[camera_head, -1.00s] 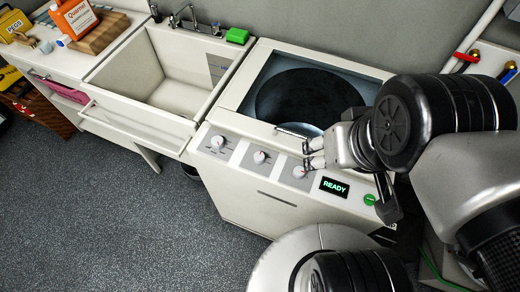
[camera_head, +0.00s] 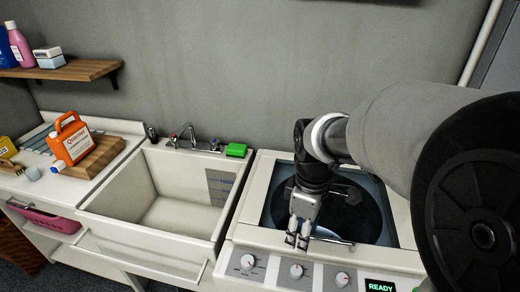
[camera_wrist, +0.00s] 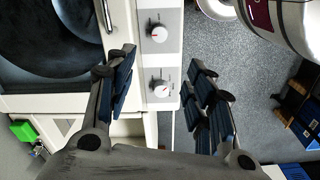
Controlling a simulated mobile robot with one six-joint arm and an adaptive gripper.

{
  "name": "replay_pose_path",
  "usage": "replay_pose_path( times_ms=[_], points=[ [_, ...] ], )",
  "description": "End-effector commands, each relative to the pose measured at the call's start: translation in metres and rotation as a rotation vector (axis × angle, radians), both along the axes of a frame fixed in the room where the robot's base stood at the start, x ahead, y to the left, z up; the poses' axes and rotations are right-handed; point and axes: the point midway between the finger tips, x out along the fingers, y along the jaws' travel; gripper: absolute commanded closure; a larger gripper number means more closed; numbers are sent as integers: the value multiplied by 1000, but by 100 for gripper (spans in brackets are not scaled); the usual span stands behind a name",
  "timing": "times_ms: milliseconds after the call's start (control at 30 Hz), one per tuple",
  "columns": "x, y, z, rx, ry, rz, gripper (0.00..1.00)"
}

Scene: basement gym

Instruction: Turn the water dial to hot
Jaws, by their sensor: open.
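The washer's front panel carries three round white dials with red pointer marks: a left dial (camera_head: 247,262), a middle dial (camera_head: 296,271) and a right dial (camera_head: 342,279). Their labels are too small to read, so I cannot tell which sets the water. My gripper (camera_head: 298,242) is open and empty, pointing down above the panel's back edge, behind the middle dial. In the wrist view my gripper's fingers (camera_wrist: 162,62) are spread wide. Two dials show between and beyond them, an upper dial (camera_wrist: 158,33) and a lower dial (camera_wrist: 160,88), apart from both fingers.
The washer tub (camera_head: 350,222) is open behind the panel, with a lid handle (camera_head: 332,240) near my fingers. A READY display (camera_head: 380,286) is right of the dials. A sink (camera_head: 180,205) with a green sponge (camera_head: 236,150) adjoins on the left.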

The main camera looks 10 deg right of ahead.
Motion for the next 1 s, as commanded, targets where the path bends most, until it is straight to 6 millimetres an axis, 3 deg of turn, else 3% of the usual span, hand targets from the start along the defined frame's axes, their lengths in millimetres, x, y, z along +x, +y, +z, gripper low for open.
replay_pose_path(
  times_ms=[267,800,1000],
  points=[
    [0,0,-36,-1,6,9,51],
    [0,0,-150,0,6,7,51],
    [0,-1,-171,0,4,7,51]
  ],
)
